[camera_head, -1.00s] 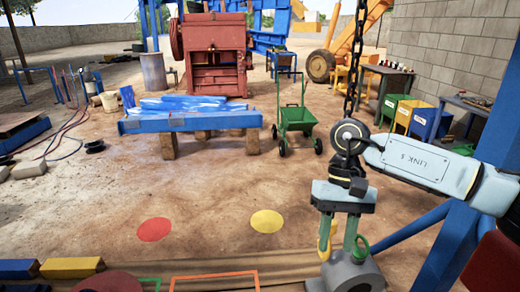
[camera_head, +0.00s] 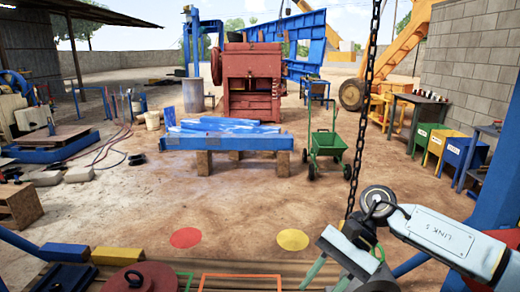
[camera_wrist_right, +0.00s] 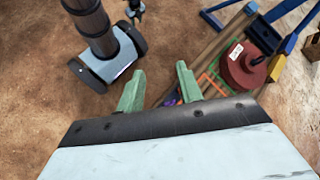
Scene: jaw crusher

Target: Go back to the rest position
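My right gripper (camera_wrist_right: 160,88) points down in the wrist view, its two green fingers apart with nothing between them. In the head view the right gripper (camera_head: 332,276) is at the lower right, cut off by the bottom edge, with the arm coming in from the right. A dark chain (camera_head: 364,110) hangs just behind the right wrist; I cannot tell whether they touch.
A wooden bench with a red round part (camera_head: 142,278), orange frame (camera_head: 240,276), yellow block (camera_head: 120,256) and blue block (camera_head: 66,276) lies along the front. A green cart (camera_head: 326,150), blue table (camera_head: 228,142) and red crusher (camera_head: 252,82) stand farther off. Open dirt lies between.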

